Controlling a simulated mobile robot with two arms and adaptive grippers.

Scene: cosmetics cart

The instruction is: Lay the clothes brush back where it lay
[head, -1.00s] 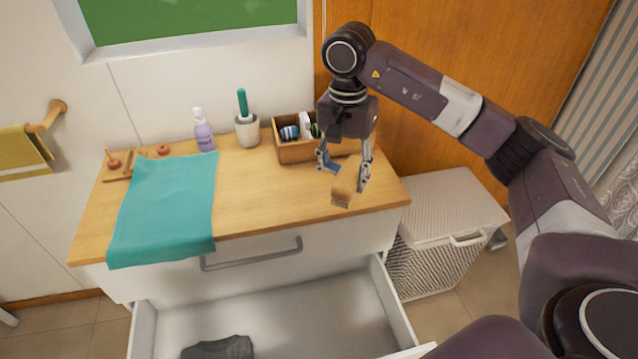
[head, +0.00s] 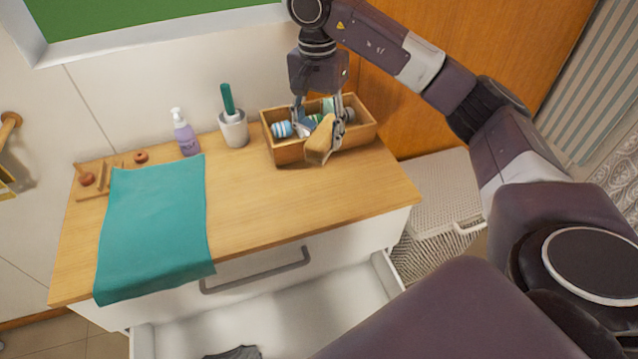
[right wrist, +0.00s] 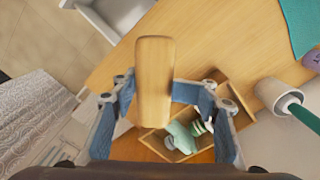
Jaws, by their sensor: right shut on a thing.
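The clothes brush (head: 321,140) has a pale wooden body. My right gripper (head: 322,122) is shut on it and holds it in front of and partly over the wooden box at the back right of the counter. In the right wrist view the brush (right wrist: 154,80) sticks out lengthwise between the blue-padded fingers (right wrist: 165,100). Whether the brush touches the box's front wall I cannot tell. Its bristles are not visible. My left gripper is not in view.
The wooden box (head: 290,152) holds striped rolls and other small items. A white cup with a green handle (head: 233,130), a lilac pump bottle (head: 185,135) and a teal cloth (head: 153,225) share the counter (head: 270,205). The counter's middle is clear. A drawer (head: 300,310) stands open below.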

